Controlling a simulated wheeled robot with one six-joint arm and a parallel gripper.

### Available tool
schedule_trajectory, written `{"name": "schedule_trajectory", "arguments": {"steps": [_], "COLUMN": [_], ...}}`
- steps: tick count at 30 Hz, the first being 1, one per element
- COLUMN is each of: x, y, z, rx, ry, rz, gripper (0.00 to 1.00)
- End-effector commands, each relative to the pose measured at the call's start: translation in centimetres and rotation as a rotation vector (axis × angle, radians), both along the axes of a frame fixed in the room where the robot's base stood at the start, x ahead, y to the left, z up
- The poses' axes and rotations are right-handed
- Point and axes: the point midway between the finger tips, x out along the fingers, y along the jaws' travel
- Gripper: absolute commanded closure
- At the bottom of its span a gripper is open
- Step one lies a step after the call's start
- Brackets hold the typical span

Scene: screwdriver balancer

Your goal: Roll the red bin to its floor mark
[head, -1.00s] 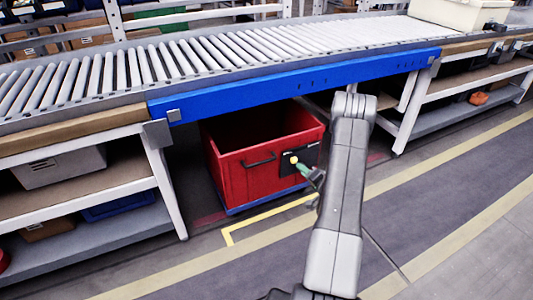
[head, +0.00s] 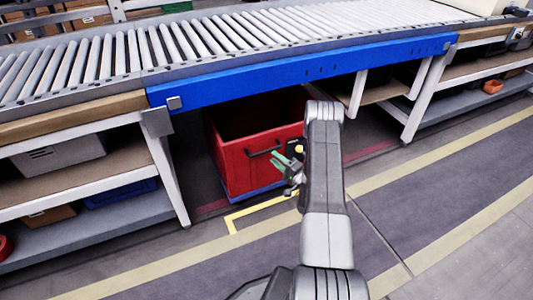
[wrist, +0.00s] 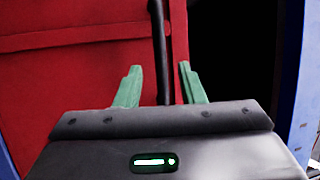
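The red bin (head: 232,165) stands upright on a blue base under the blue-fronted conveyor, its top partly in shadow and its right side hidden behind my arm. A dark bar handle (head: 262,151) crosses its front. A yellow corner mark (head: 262,207) lies on the floor just in front of the bin. My gripper (head: 280,167), with green fingers, is at the bin's front, close to the handle. In the wrist view my gripper (wrist: 160,85) is open, and the black handle (wrist: 160,45) lines up with the gap between its fingers. I cannot tell whether they touch it.
The conveyor's blue beam (head: 300,75) runs above the bin. White shelf legs (head: 165,175) stand to the left and right (head: 424,98). Shelves hold boxes on the left. The grey floor lane (head: 430,185) in front is clear.

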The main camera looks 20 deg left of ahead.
Motion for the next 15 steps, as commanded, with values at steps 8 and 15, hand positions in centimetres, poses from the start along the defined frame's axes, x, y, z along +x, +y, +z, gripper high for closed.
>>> {"name": "schedule_trajectory", "arguments": {"steps": [8, 15], "x": [1.4, 1.8], "y": [4.4, 5.6], "z": [0.7, 1.1], "rx": [0.0, 0.0], "ry": [-0.002, -0.001], "rz": [0.001, -0.001], "gripper": [0.64, 0.64]}}
